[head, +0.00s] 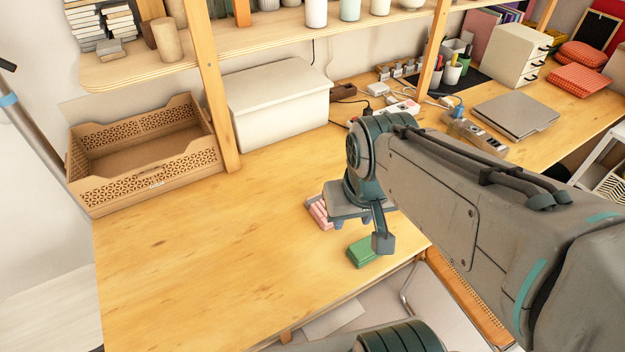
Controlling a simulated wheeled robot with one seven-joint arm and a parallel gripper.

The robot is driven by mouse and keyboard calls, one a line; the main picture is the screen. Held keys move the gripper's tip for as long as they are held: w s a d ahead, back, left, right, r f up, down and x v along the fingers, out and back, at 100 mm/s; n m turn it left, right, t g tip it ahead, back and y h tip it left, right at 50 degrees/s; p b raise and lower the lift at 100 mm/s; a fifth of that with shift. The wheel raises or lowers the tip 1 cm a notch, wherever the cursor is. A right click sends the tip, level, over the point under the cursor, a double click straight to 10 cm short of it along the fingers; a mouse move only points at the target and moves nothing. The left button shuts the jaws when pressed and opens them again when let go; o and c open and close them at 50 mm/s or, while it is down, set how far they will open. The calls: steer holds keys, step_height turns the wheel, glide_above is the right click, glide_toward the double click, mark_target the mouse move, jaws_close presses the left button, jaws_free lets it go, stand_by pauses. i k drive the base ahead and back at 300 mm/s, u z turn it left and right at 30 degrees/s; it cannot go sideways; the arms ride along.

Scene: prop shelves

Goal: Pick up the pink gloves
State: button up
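A pink, folded-looking item (319,211), which appears to be the pink gloves, lies on the wooden desk. Its right side is hidden behind my gripper. My gripper (368,222) hangs over the desk just right of the pink item, pointing down. Its fingers are small and partly hidden, so I cannot tell whether they are open or shut, or whether they touch anything.
A green block-like item (364,252) lies just below my gripper, near the desk's front edge. A brown open crate (150,185) and a white lidded box (278,105) stand at the back left. The desk's left front (200,270) is clear. A shelf post (218,90) rises between them.

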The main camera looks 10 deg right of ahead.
mark_target(314, 204)
steer(key=u, duration=1.65)
steer(key=k, duration=1)
steer(key=z, duration=1.05)
steer(key=i, duration=1)
